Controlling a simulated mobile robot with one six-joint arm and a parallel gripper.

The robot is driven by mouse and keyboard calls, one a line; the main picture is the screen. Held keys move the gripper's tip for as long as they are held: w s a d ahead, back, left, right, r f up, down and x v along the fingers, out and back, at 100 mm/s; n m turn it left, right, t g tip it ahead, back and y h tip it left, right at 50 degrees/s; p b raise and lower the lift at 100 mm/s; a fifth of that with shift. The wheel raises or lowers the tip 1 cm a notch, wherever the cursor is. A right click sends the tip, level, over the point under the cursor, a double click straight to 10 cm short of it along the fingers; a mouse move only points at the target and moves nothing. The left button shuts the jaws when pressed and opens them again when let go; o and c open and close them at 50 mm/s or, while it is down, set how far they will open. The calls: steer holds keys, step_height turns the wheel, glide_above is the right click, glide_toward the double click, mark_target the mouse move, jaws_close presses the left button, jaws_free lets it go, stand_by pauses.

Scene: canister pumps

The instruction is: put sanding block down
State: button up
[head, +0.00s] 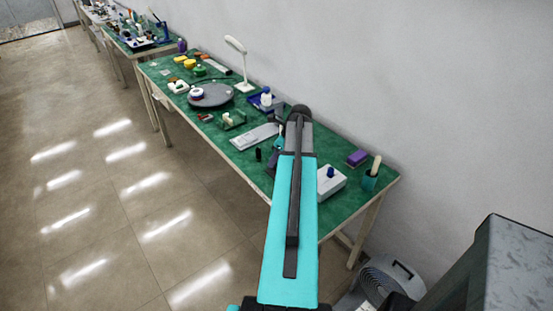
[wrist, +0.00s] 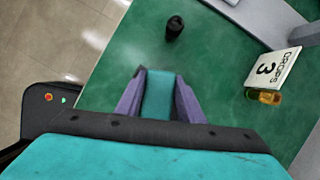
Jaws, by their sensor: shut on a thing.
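My gripper (wrist: 159,88) is in the lower middle of the wrist view, with its two grey-purple fingers closed on the sides of a teal block, which I take to be the sanding block (wrist: 158,97). The block is over the green bench top (wrist: 110,85). I cannot tell whether it touches the surface. In the head view my arm reaches out over the bench and hides most of the gripper and the block.
A black cylinder (wrist: 175,27) stands ahead of the gripper. A card marked "circlips 3" (wrist: 273,68) and an amber bottle (wrist: 262,96) are to the right. In the head view, a white box (head: 331,181), purple block (head: 357,158) and green cup (head: 370,181) occupy the near end.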

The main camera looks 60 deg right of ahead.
steer(key=shift+f, duration=0.6)
steer(key=shift+f, duration=0.1)
steer(key=o, duration=1.1)
steer(key=shift+b+v, duration=1.05)
steer(key=shift+v, duration=5.1)
